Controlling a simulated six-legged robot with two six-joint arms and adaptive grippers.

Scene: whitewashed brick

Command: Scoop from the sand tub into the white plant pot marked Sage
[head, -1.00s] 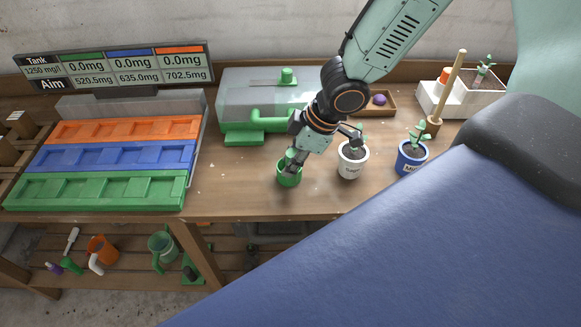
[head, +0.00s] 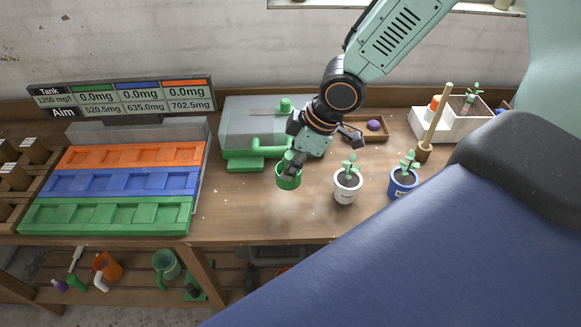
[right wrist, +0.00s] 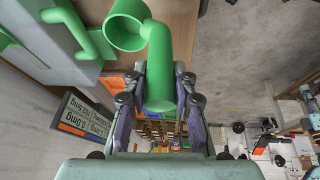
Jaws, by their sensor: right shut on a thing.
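My right gripper (head: 291,162) is shut on the handle of a green scoop (head: 288,178), a round cup. The right wrist view shows the scoop's cup (right wrist: 126,32) beyond the fingers (right wrist: 158,88), with the handle between them. The scoop appears to hang above the bench, left of the white plant pot (head: 346,190). The pot stands upright with a small seedling in dark soil; its label is too small to read surely. I cannot make out a sand tub in either view, and the scoop's contents are unclear. My left gripper is out of view.
A blue pot (head: 402,185) with a seedling stands right of the white one. A grey box with green pipes (head: 262,125) is behind the scoop. Orange, blue and green trays (head: 120,185) fill the left. A wooden tray (head: 374,135) holds a purple ball. The bench front is clear.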

